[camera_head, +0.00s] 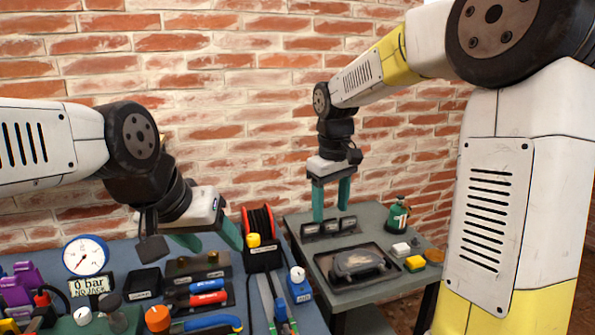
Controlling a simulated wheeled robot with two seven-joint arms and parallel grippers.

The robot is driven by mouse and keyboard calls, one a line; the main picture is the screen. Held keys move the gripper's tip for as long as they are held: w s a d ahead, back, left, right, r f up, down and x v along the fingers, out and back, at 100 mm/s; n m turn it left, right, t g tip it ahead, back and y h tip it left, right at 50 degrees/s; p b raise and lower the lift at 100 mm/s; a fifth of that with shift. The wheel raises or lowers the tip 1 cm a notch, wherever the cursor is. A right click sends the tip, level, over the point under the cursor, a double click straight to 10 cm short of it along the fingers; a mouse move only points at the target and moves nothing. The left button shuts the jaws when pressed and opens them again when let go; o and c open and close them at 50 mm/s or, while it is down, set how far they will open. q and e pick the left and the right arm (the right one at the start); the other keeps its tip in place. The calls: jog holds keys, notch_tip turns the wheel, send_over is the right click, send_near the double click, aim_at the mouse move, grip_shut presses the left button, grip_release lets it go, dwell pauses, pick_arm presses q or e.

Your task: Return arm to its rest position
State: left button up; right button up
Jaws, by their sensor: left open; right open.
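My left gripper (209,238) comes in from the left over the blue-topped bench. Its teal fingers are spread apart with nothing visible between them, above the black holder with the red and blue tools. My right gripper (331,200) hangs pointing down over the back of the grey table, its teal fingers apart and empty. My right arm fills the right side of the view.
The blue bench (215,322) is crowded: a pressure gauge (86,257), a red cable reel (259,222), red and blue tools (208,291). The grey table (385,298) holds a black tray (357,266) with a dark object, sponges (414,263) and a green bottle (397,215). A brick wall (250,100) stands behind.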

jog(key=s+d+r+m+t+y, duration=0.1)
jog(key=s+d+m+t, duration=0.1)
jog(key=s, duration=0.7)
jog(key=s+d+r+m+t+y, duration=0.1)
jog(key=s+d+r+m+t, duration=0.1)
jog(key=s, duration=0.7)
jog(key=d+m+t, duration=0.1)
jog(key=d+m, duration=0.1)
jog(key=shift+s+d+m, duration=0.25)
jog(key=shift+s+m, duration=0.05)
jog(key=shift+r, duration=0.1)
